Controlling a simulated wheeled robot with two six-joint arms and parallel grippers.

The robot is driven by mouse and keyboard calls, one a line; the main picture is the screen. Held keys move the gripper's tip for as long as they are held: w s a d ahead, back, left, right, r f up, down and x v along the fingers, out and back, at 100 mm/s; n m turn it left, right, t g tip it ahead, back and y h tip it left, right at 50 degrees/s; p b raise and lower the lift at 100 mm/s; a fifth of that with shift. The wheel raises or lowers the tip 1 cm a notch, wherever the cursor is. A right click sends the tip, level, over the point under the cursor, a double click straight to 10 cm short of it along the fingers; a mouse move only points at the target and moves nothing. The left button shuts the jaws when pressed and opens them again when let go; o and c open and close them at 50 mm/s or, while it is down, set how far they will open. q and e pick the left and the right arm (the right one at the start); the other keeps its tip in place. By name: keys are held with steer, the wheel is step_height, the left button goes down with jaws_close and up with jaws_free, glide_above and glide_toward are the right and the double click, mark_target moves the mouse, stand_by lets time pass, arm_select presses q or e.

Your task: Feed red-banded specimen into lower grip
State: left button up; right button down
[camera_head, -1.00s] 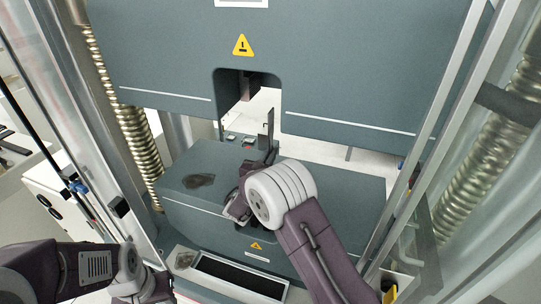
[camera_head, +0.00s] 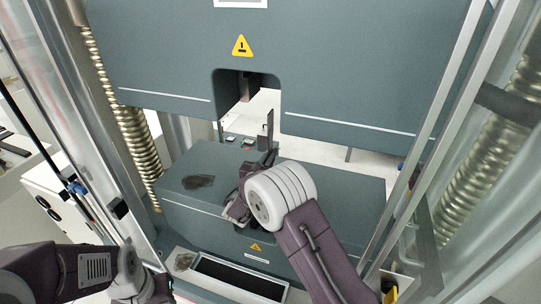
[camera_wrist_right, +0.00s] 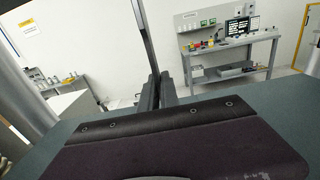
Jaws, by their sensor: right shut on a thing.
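My right gripper (camera_head: 266,154) is over the lower block of the testing machine, partly hidden behind my own wrist. It is shut on the specimen (camera_head: 269,125), a thin dark flat strip that stands up from the jaws. In the right wrist view the specimen (camera_wrist_right: 144,35) rises, slightly tilted, from between the dark fingers (camera_wrist_right: 153,92). I cannot make out a red band. The lower grip is hidden behind my right arm, so I cannot tell whether the specimen touches it. My left gripper (camera_head: 156,288) is low at the left; its fingers are not clear.
The upper crosshead (camera_head: 330,70) spans above, with a dark upper grip (camera_head: 246,88) in its notch. The lower block (camera_head: 335,190) carries small red and green buttons (camera_head: 247,143). Threaded columns (camera_head: 135,135) stand at both sides. A workbench (camera_wrist_right: 230,48) stands in the background.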

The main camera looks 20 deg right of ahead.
steer(key=shift+f, duration=0.1)
stand_by(0.7)
steer(key=c, duration=1.5)
jaws_free()
steer(key=shift+s+f+b, duration=0.1)
steer(key=shift+f+b, duration=0.05)
steer(key=shift+b, duration=0.15)
steer(key=shift+s+a+f+b, duration=0.1)
steer(key=shift+s+a+b, duration=0.15)
steer(key=shift+a+b, duration=0.1)
steer(key=b+v, duration=0.1)
steer(key=v, duration=0.3)
steer(key=b+v, duration=0.2)
steer(key=v, duration=0.2)
steer(key=shift+s+r, duration=0.1)
steer(key=shift+r, duration=0.1)
